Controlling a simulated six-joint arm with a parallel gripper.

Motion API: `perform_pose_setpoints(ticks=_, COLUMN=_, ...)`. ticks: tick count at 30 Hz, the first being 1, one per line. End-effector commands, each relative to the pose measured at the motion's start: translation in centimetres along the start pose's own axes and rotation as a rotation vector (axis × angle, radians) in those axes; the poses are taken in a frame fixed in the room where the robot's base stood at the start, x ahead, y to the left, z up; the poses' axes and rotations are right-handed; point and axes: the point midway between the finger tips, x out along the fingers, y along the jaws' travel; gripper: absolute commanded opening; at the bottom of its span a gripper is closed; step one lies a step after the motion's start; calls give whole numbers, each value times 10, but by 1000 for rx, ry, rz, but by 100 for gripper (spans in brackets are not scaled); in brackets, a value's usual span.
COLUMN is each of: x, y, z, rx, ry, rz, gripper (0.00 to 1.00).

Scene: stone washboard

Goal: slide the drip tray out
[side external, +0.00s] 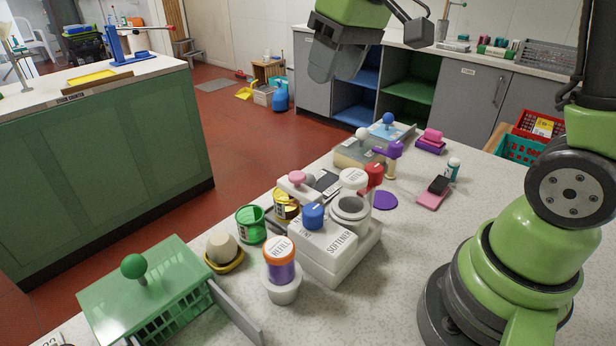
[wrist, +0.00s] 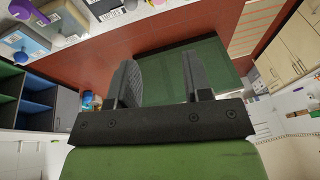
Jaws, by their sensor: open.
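My gripper (side external: 322,68) hangs high in the side view, well above the worktop and apart from everything on it. In the wrist view my gripper (wrist: 162,82) has its two dark fingers apart, with nothing between them. A white softener dispenser (side external: 327,246) stands mid-worktop, with a blue cap and a round white cup on it. I cannot tell for certain which part is the drip tray. A pale box with a white ball knob (side external: 360,153) and a flat blue-topped tray with a blue ball knob (side external: 390,131) sit at the far end.
A green lidded basket (side external: 150,290) stands at the front left. An orange-capped refill bottle (side external: 281,262), a green cup (side external: 250,224) and a yellow-based dish (side external: 224,258) crowd the dispenser. A pink-and-black block (side external: 434,192) lies right. The worktop's right side is mostly clear.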

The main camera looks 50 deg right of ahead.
Motion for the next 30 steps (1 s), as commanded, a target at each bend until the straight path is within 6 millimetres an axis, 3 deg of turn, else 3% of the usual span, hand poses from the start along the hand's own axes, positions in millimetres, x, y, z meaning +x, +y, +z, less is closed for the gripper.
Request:
perform_pose_setpoints(ticks=3, x=40, y=21, z=-26, rx=-57, ry=-96, rz=-5, gripper=45)
perform_pose_setpoints(ticks=6, x=75, y=38, z=-40, rx=-109, ry=-165, rz=-17, gripper=45)
perform_pose_setpoints(ticks=12, x=134, y=66, z=-48, rx=-189, ry=-265, rz=-53, gripper=45)
perform_pose_setpoints(ticks=23, x=176, y=76, z=-41, rx=-224, ry=-306, rz=-74, gripper=45)
perform_pose_setpoints(ticks=30, x=220, y=74, z=-27, rx=-223, ry=-307, rz=-73, gripper=45)
